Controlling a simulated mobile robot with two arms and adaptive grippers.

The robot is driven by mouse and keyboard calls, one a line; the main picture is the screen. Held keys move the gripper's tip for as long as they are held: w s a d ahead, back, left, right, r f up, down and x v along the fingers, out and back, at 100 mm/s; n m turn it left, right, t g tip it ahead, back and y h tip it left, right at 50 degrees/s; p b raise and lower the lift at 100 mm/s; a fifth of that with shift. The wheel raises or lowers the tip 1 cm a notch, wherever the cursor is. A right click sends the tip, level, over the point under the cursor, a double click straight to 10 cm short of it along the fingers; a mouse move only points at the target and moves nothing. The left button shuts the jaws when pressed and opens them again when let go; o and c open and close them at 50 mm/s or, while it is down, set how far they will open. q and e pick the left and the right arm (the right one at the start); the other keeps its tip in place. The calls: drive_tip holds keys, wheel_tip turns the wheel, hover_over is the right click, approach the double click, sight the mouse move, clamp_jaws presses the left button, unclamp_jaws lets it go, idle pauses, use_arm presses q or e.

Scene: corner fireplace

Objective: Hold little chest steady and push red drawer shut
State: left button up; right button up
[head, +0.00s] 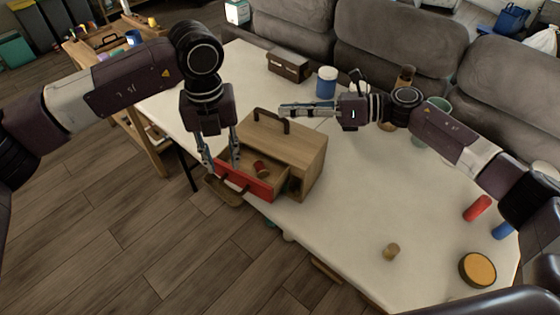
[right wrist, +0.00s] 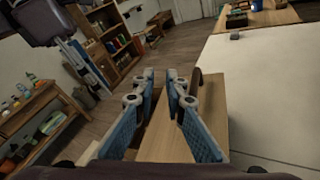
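The little chest (head: 300,148) is a wooden box with a dark top handle (head: 268,116), standing at the table's near left edge. Its red drawer (head: 262,190) is pulled out, with a small red item (head: 260,168) inside. A wooden piece like a lower drawer (head: 222,192) also sticks out. My left gripper (head: 222,168) is open, pointing down at the red drawer's front; contact is unclear. My right gripper (head: 283,108) lies level above the chest top by the handle. In the right wrist view its fingers (right wrist: 162,80) are partly apart and empty, over the chest top (right wrist: 165,140).
A brown box (head: 288,66), a blue jar (head: 326,82) and cups stand along the back by the sofa (head: 380,40). Red (head: 477,208) and blue cylinders, a cork-like piece (head: 391,251) and a round yellow-topped item (head: 477,269) lie right. The table's middle is clear.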

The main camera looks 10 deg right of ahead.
sight(280, 178)
drive_tip(key=s+a+f+n+g+h, duration=0.1)
drive_tip(key=s+a+n+g+h, duration=0.1)
drive_tip(key=s+a+n, duration=0.1)
drive_tip(key=s+a+f+n+g+h, duration=0.2)
drive_tip(key=s+a+n, duration=0.1)
drive_tip(key=s+n, duration=0.2)
drive_tip(key=s+a+f+n+g+h, duration=0.1)
drive_tip(key=s+a+n+g+h, duration=0.1)
drive_tip(key=s+a+n+g, duration=0.1)
drive_tip(key=shift+s+a+f+n, duration=0.35)
drive_tip(key=shift+s+a+n, duration=0.05)
drive_tip(key=shift+n, duration=0.1)
drive_tip(key=n+h, duration=0.1)
drive_tip(key=d+f+n+h, duration=0.1)
drive_tip(key=h, duration=0.1)
drive_tip(key=s+f+n+h, duration=0.1)
drive_tip(key=shift+d+n+h, duration=0.3)
drive_tip(key=shift+d+h, duration=0.1)
drive_tip(key=d+n+h, duration=0.1)
drive_tip(key=w+d+n+t+h, duration=0.1)
drive_tip(key=w+d+t+h, duration=0.1)
drive_tip(key=h, duration=0.1)
drive_tip(key=shift+d+r+n, duration=0.2)
drive_tip(key=shift+d+n, duration=0.1)
drive_tip(key=shift+n, duration=0.1)
drive_tip(key=shift+d+f, duration=0.1)
drive_tip(key=shift+f, duration=0.1)
wheel_tip(280, 178, down, 7)
drive_tip(key=shift+f, duration=0.15)
drive_tip(key=shift+c, duration=0.6)
